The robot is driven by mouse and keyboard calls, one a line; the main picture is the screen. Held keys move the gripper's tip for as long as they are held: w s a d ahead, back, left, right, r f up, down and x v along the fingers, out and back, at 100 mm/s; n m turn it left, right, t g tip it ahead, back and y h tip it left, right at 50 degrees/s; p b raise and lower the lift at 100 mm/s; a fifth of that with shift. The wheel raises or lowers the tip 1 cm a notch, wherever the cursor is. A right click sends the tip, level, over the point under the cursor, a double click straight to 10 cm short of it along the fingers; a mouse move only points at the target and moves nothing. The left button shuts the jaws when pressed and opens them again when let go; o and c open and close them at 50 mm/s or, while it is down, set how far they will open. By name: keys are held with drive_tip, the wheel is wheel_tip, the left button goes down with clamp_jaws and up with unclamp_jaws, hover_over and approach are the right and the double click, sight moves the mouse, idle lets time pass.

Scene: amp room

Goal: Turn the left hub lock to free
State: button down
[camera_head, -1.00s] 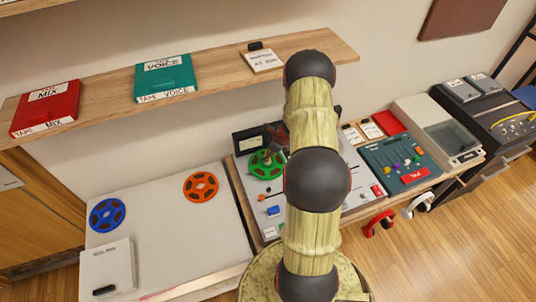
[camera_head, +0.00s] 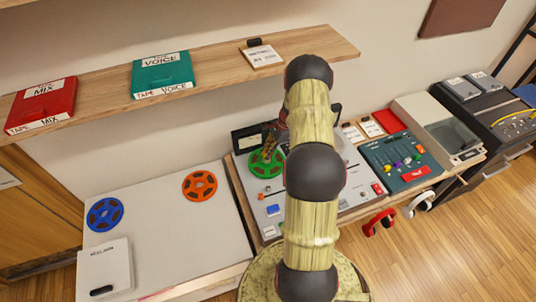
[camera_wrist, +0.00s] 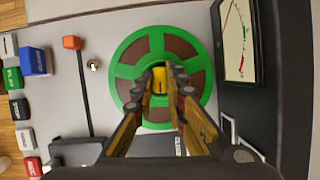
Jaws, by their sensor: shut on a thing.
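The left hub lock (camera_wrist: 159,82) is a small yellow knob with a dark mark, at the centre of the green reel (camera_wrist: 130,60). The green reel lies on the tape machine (camera_wrist: 110,25) and also shows in the head view (camera_head: 259,168). My gripper (camera_wrist: 164,76) points down at the reel's middle, its two fingers shut on the hub lock. The fingers partly cover the lock, and I cannot tell its setting. In the head view my gripper (camera_head: 269,143) is over the green reel. My arm hides the machine's middle there, so no right hub lock shows.
A meter (camera_wrist: 238,40) stands close beside the reel. An orange-tipped lever (camera_wrist: 72,43) and coloured buttons (camera_wrist: 36,61) are on the machine. Orange (camera_head: 199,186) and blue (camera_head: 104,215) reels lie on the left table. A shelf (camera_head: 220,70) with tape boxes runs above.

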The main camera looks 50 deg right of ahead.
drive_tip(key=shift+n, duration=0.5)
drive_tip(key=c, duration=1.8)
unclamp_jaws()
drive_tip(key=v, duration=0.7)
drive_tip(key=shift+d+r, duration=0.2)
drive_tip(key=shift+w, duration=0.1)
